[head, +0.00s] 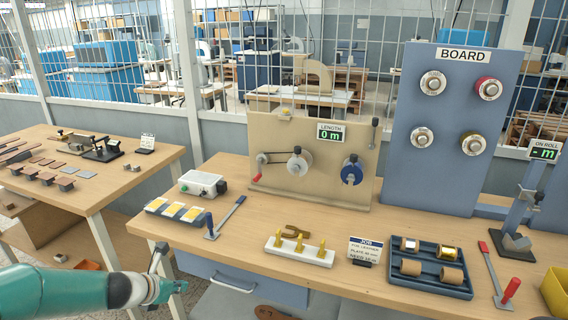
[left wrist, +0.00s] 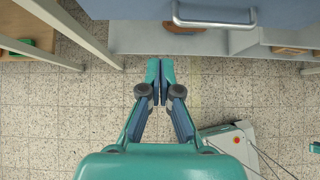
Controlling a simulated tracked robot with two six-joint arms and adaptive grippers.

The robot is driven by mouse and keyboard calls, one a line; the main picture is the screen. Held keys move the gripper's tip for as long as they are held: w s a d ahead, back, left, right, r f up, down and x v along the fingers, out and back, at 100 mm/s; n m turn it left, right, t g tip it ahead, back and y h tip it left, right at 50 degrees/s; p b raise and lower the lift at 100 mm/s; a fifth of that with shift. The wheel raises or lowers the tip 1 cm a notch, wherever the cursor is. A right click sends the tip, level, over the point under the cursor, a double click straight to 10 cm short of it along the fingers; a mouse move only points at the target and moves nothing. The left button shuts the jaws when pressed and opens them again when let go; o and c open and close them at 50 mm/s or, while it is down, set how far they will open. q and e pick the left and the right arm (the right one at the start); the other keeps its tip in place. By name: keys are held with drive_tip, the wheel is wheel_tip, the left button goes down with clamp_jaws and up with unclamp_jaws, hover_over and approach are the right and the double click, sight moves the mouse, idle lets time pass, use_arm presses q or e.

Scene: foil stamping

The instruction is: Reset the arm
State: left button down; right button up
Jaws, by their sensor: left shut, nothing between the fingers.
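My left arm comes in at the lower left of the head view. Its left gripper (head: 160,262) is in front of the bench, near the front edge of the tabletop and left of the drawer. In the left wrist view the left gripper (left wrist: 153,68) is shut and empty, with its fingertips together above the tiled floor. The drawer's metal handle (left wrist: 214,18) is above and right of the fingertips there, apart from them.
The wooden bench (head: 215,250) holds a beige winding panel (head: 325,190), a blue board (head: 447,130), a white block with brass pegs (head: 299,249) and a dark tray of rolls (head: 430,272). A side table (head: 85,190) stands left. Open floor lies below the gripper.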

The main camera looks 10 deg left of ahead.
use_arm(q)
drive_tip(key=s+d+f+m+g+h, duration=0.2)
drive_tip(key=s+d+f+m+g, duration=0.5)
drive_tip(key=s+d+f, duration=0.75)
drive_tip(key=s+d+f+m, duration=0.3)
drive_tip(key=s+m, duration=0.3)
drive_tip(key=m, duration=0.6)
drive_tip(key=s+d+f+m+g, duration=0.1)
drive_tip(key=s+d+f+m, duration=0.3)
drive_tip(key=s+m, duration=0.3)
drive_tip(key=m, duration=0.5)
drive_tip(key=shift+s+d+f, duration=0.15)
drive_tip(key=shift+d+f, duration=0.05)
drive_tip(key=shift+f, duration=0.2)
